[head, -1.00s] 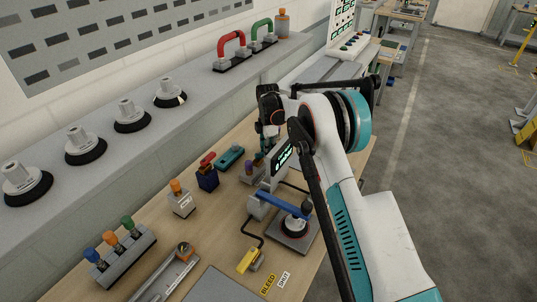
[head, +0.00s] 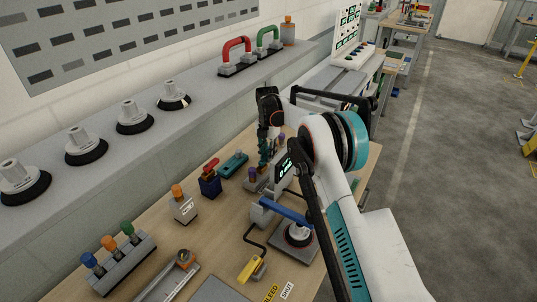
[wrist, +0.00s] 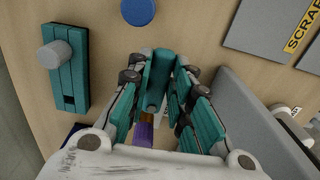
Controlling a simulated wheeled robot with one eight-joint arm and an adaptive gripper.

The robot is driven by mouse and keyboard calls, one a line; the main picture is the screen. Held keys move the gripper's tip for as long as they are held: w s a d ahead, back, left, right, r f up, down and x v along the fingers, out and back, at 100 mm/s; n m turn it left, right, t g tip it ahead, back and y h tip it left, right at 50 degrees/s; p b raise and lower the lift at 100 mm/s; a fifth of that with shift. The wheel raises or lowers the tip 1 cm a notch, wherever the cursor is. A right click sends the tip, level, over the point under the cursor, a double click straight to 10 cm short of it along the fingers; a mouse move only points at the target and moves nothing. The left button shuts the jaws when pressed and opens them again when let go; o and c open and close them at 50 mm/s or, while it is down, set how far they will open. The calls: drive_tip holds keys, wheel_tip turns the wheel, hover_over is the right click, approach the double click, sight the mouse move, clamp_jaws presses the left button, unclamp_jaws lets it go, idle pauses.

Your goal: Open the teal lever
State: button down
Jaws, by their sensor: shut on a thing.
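My gripper (head: 264,163) reaches down over a small grey block (head: 252,185) that carries purple-topped levers (head: 253,174). In the wrist view my gripper (wrist: 160,105) has its teal-padded fingers closed around a teal upright piece (wrist: 157,75), which appears to be the teal lever. A purple lever top (wrist: 143,133) shows just below it, close to the fingers. The fingers hide much of the teal lever and its base, so I cannot tell its exact tilt.
A teal slotted block with a grey knob (wrist: 64,60) lies beside my gripper. A dark blue box with a red handle (head: 210,182) and a blue-armed clamp (head: 287,211) stand nearby. Grey plates (wrist: 262,35) lie at upper right in the wrist view. The grey ledge (head: 205,100) runs behind.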

idle(0.5)
drive_tip(key=c, duration=1.4)
unclamp_jaws()
drive_tip(key=shift+c, duration=0.2)
